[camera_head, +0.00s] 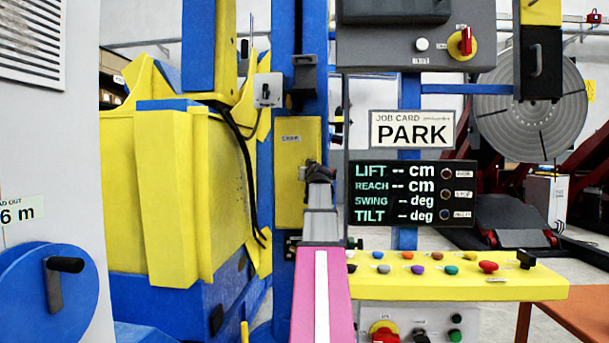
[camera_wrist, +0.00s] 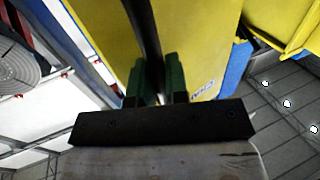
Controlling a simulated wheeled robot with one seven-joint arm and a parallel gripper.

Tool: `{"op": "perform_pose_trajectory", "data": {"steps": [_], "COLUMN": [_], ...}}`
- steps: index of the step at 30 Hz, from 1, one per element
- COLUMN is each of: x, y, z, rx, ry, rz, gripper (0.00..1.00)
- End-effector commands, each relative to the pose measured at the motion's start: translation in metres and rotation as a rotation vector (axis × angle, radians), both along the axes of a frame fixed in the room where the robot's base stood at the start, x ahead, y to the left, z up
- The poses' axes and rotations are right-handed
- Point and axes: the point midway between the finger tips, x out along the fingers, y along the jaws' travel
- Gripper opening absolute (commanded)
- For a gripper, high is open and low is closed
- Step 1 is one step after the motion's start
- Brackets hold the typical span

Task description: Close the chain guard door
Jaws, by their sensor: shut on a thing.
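The chain guard door (camera_head: 290,150) is a tall yellow panel on a blue column in the head view, with a small label near its top. It fills the middle of the wrist view (camera_wrist: 205,45), where the label shows upside down. A dark bar handle (camera_wrist: 146,35) stands on its face. My gripper (camera_wrist: 157,85) has its two green fingers on either side of the handle, shut on it. In the head view my gripper (camera_head: 318,172) is at the door's right side and hides part of it. I cannot tell whether the door lies flush with the column.
A yellow control shelf (camera_head: 450,280) with coloured knobs stands right of my arm, below a dark readout panel (camera_head: 412,193) and a PARK card (camera_head: 411,129). A big yellow housing (camera_head: 180,190) with black cables is to the left. A grey switch box (camera_head: 267,90) is above left of the door.

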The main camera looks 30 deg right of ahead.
Motion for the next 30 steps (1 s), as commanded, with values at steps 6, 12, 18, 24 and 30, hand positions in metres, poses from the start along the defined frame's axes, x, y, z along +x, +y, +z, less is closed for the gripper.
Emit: {"op": "perform_pose_trajectory", "data": {"steps": [6,12,18,24,30], "x": [0.006,0.008,0.01,0.01,0.01], "y": [-0.011,-0.016,-0.018,-0.018,-0.018], "z": [0.0,-0.001,-0.001,-0.001,-0.001], "rx": [0.005,0.005,0.004,0.005,0.005], "ry": [0.001,0.002,0.001,0.001,0.001], "rz": [0.065,0.104,0.123,0.127,0.127], "gripper": [0.0,0.0,0.0,0.0,0.0]}}
